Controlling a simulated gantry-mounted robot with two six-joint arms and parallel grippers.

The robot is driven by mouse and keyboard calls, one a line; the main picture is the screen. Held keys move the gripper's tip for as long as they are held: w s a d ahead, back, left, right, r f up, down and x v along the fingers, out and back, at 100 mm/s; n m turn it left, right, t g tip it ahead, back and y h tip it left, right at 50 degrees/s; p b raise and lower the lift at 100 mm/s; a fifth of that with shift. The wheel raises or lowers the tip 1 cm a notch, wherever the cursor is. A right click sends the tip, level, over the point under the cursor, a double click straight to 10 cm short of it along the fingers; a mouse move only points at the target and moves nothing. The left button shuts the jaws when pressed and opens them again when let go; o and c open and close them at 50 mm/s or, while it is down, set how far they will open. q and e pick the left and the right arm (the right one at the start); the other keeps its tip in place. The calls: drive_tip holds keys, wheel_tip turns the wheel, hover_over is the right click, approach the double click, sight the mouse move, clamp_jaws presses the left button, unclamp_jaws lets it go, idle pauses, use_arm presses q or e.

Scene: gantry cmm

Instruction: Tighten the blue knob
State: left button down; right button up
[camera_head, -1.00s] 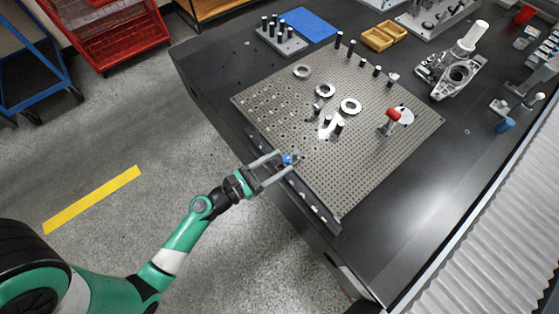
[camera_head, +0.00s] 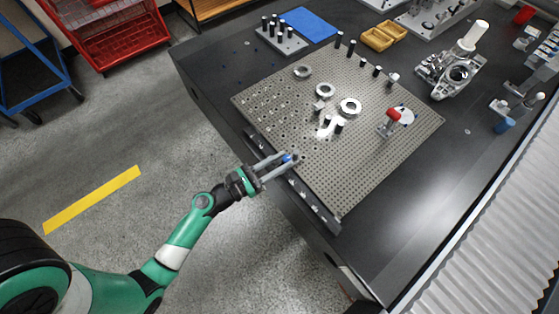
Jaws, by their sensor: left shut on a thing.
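The blue knob (camera_head: 288,158) is small and sits at the near left edge of the perforated metal plate (camera_head: 340,185). My left gripper (camera_head: 280,161) reaches in from the left over the table's edge. Its two long grey fingers are shut on the blue knob, one on each side, and partly cover it. My right gripper does not show in the view.
A red-handled clamp (camera_head: 391,118) stands on the right of the plate. Metal rings (camera_head: 350,107) and several dark pins stand on the plate's middle and back. A dark rail (camera_head: 310,198) runs along the near edge. A yellow tray (camera_head: 383,35) is at the back.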

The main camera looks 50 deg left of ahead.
use_arm(q)
drive_tip(key=m+h, duration=0.2)
drive_tip(key=h, duration=0.1)
drive_tip(key=shift+a+g, duration=0.3)
drive_tip(key=shift+a, duration=0.05)
drive_tip(key=shift+m+h+p, duration=0.3)
drive_tip(key=shift+m+h, duration=0.1)
drive_tip(key=shift+h, duration=0.3)
drive_tip(key=c, duration=0.6)
unclamp_jaws()
